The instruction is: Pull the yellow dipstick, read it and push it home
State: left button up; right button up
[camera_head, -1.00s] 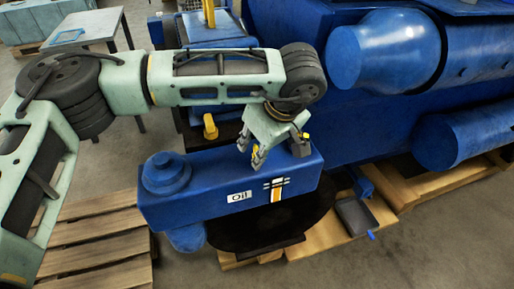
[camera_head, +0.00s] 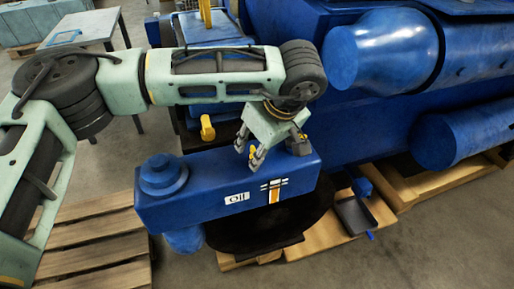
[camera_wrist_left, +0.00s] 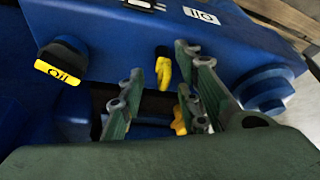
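My left gripper (camera_head: 262,146) hangs over the back edge of the blue box marked Oil (camera_head: 225,192). In the left wrist view its fingers (camera_wrist_left: 165,85) stand apart. A yellow handle with a dark top (camera_wrist_left: 163,72) shows between them at the box edge, probably the dipstick; I cannot tell whether the fingers touch it. In the head view only a bit of yellow (camera_head: 252,150) shows beside a finger. Its lower part is hidden. The box bears a white Oil label (camera_head: 237,197) and a white-and-orange mark (camera_head: 273,190). My right gripper is out of view.
A black cap with a yellow Oil tag (camera_wrist_left: 58,72) stands beside the gripper. A yellow knob (camera_head: 208,127) is behind the box, and a round blue cap (camera_head: 163,172) is on its left end. Large blue engine cylinders (camera_head: 385,50) fill the right; a wooden pallet (camera_head: 95,240) lies lower left.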

pick_arm(q)
jog(key=v, duration=1.1)
jog(key=shift+s, duration=0.15)
